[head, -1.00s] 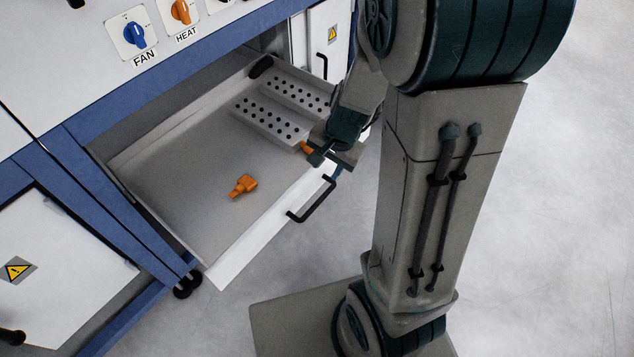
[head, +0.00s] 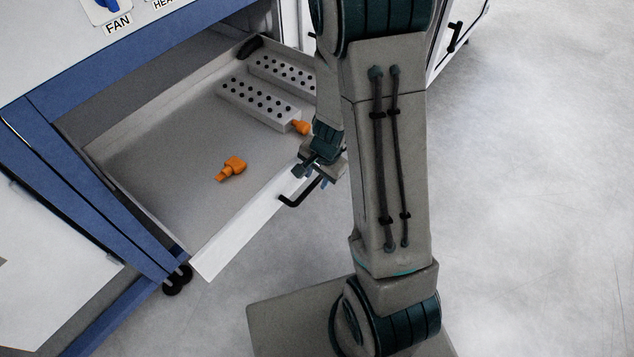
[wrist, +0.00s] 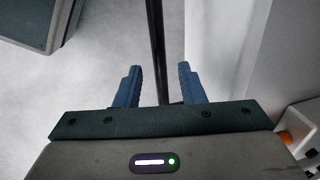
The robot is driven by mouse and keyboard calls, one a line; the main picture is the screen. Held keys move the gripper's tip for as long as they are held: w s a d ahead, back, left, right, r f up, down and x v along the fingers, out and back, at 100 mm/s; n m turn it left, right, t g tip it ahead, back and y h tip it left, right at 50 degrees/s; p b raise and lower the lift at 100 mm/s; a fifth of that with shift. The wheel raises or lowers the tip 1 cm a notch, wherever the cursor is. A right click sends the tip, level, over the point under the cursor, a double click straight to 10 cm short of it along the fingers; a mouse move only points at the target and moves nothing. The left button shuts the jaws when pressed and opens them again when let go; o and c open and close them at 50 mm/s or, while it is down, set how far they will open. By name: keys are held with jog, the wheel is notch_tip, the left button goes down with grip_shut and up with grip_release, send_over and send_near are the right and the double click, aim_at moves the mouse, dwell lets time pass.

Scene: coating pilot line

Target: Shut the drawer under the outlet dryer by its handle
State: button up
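The drawer (head: 238,238) under the dryer stands well open, its white front toward the floor space. Its black bar handle (head: 289,202) is on the outer face, partly hidden by my gripper (head: 312,172). In the wrist view the handle (wrist: 155,40) is a dark bar running between the two blue fingers of my gripper (wrist: 157,72). The fingers are apart, with visible gaps on both sides of the bar, and grip nothing.
The drawer holds an orange fitting (head: 231,168), another orange piece (head: 301,127) and perforated grey blocks (head: 257,104). The blue-framed dryer cabinet (head: 90,75) is behind, with a FAN knob (head: 107,4). A black-handled white panel (head: 452,35) stands upper right. Floor at right is clear.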

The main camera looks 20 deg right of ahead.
jog(key=shift+w+f, duration=0.1)
jog(key=shift+f, duration=0.5)
grip_shut()
jog(key=shift+w+a+r, duration=0.1)
